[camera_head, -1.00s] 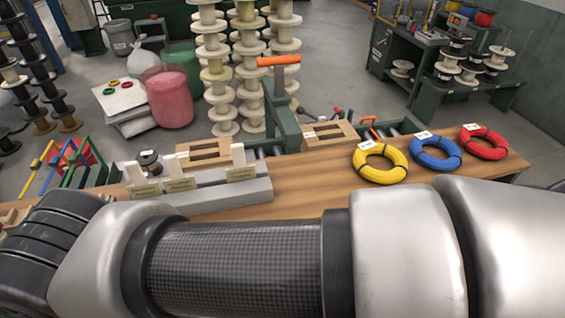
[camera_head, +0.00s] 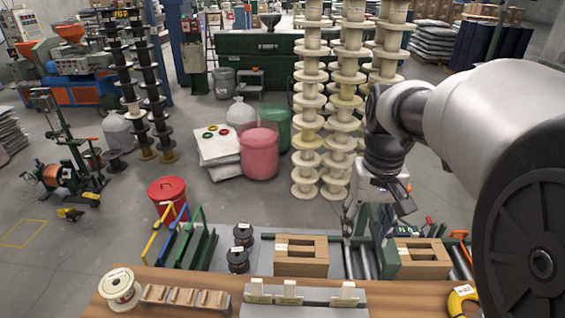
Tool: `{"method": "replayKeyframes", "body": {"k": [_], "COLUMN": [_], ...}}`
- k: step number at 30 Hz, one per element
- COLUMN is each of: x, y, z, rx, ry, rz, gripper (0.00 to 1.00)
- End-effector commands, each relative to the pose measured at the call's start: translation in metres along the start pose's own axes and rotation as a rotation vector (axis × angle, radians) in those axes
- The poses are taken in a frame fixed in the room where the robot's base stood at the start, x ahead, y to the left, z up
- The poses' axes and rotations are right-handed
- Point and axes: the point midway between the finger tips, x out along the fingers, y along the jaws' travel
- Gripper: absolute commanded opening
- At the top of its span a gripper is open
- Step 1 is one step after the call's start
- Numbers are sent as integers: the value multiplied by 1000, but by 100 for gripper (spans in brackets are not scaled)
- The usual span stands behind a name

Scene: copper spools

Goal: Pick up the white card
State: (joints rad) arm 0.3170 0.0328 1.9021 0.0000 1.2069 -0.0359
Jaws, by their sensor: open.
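I cannot tell which one is the task's white card. My gripper (camera_head: 366,225) hangs open and empty, pointing down, beyond and above the right card. It is in front of the spool stacks and apart from the cards.
A white spool (camera_head: 120,288), a wooden rack (camera_head: 185,297) and a yellow coil (camera_head: 463,301) are on the bench.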

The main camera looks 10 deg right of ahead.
Motion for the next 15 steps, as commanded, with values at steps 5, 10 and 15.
{"method": "replayKeyframes", "body": {"k": [5,10,15], "x": [39,76,104], "y": [0,0,-1], "z": [2,2,2], "rx": [0,-1,-1], "ry": [-7,-7,-4], "rz": [0,0,0], "gripper": [47,47,47]}}
